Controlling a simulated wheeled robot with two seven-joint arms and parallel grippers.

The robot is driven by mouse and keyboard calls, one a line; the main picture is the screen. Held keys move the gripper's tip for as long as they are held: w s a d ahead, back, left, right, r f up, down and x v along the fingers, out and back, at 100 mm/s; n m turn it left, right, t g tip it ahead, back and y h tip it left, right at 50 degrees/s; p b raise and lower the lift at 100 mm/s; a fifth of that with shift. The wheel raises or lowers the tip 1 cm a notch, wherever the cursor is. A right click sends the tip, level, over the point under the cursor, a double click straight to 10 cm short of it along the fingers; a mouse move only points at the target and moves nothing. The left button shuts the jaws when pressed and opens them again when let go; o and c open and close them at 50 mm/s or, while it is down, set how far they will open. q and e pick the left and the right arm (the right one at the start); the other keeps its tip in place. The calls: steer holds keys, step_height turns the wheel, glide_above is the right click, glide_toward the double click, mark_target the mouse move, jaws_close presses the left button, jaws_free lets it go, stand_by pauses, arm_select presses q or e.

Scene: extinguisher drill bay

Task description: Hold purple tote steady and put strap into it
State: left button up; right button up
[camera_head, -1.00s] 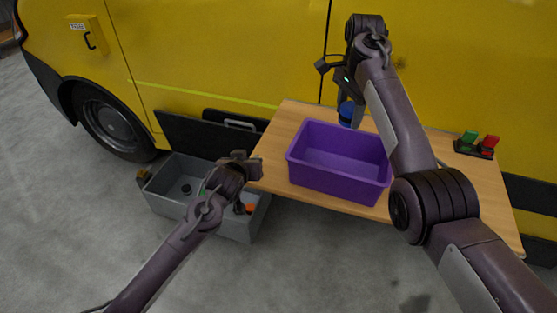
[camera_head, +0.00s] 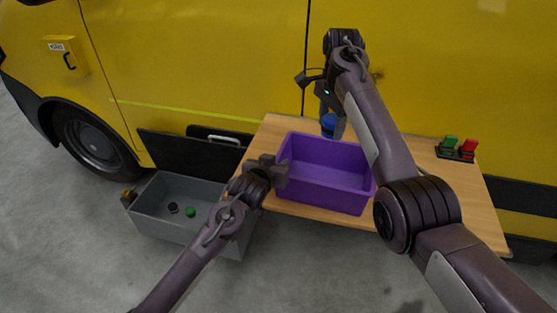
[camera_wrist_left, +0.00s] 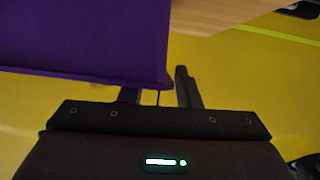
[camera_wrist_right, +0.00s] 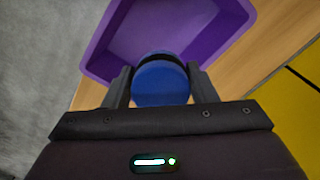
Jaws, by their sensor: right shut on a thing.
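The purple tote (camera_head: 322,193) sits upright on the wooden table; its visible inside is empty. My left gripper (camera_head: 282,172) is at the tote's left wall. In the left wrist view the fingers are apart, with the tote's wall edge (camera_wrist_left: 150,80) close to the gap between them; I cannot tell if they touch it. My right gripper (camera_head: 334,124) is shut on a rolled blue strap (camera_wrist_right: 160,82), behind the tote's far rim in the head view. The right wrist view shows the tote (camera_wrist_right: 215,45) just beyond the strap.
A grey crate (camera_head: 160,228) with small black and green items stands on the floor left of the table (camera_head: 425,205). A black holder (camera_head: 455,154) with green and red pieces is at the table's right. The yellow vehicle (camera_head: 220,60) stands close behind.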

arm_select(q)
steer(key=shift+x, duration=1.4)
jaws_close()
